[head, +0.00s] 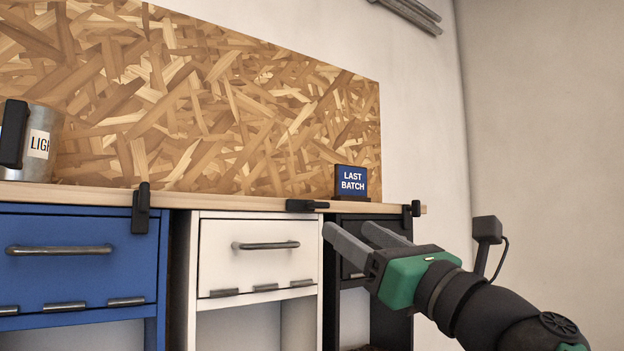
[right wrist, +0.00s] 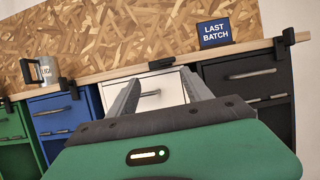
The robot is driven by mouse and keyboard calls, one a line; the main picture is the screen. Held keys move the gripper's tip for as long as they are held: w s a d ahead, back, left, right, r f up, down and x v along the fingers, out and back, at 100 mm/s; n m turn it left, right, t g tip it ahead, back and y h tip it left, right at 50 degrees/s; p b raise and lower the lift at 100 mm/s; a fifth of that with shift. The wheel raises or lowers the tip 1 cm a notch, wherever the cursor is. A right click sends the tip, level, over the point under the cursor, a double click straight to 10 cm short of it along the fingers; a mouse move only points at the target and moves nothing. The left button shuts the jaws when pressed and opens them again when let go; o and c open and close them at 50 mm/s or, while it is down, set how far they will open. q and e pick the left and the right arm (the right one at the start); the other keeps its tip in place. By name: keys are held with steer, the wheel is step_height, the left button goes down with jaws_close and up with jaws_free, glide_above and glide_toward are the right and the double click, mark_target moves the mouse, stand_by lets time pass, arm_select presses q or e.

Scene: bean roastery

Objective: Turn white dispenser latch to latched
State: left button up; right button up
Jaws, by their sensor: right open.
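The white dispenser (head: 258,258) stands between a blue and a black one, its front closed, with a metal bar handle. Its black latch (head: 306,205) lies horizontal along the wooden shelf edge above its right top corner. In the right wrist view the latch (right wrist: 161,62) shows just beyond and between the fingertips. My right gripper (head: 350,233) comes in from the right, open and empty, in front of the gap between the white and black dispensers, fingers pointing toward the shelf edge. It also shows in the right wrist view (right wrist: 160,80). My left gripper is out of view.
The latches of the blue dispenser (head: 80,265) and black dispenser (right wrist: 250,72) stand upright at the shelf edge (head: 240,203). A "LAST BATCH" sign (head: 351,181) and a metal mug (head: 44,140) with black handle stand on the shelf. A green dispenser (right wrist: 14,130) is far left.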

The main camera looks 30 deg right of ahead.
mark_target(308, 205)
steer(key=p+x, duration=0.5)
steer(key=x, duration=0.6)
steer(key=shift+w+d, duration=0.15)
steer(key=shift+d, duration=0.05)
steer(key=shift+w+a+f, duration=0.1)
steer(key=shift+c, duration=1.6)
steer(key=shift+d+f, duration=0.1)
steer(key=shift+d, duration=0.75)
steer(key=c, duration=0.5)
steer(key=shift+d, duration=0.15)
steer(key=shift+c, duration=1.1)
jaws_close()
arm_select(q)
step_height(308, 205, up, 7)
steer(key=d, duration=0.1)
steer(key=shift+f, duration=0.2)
arm_select(e)
steer(key=shift+a, duration=0.4)
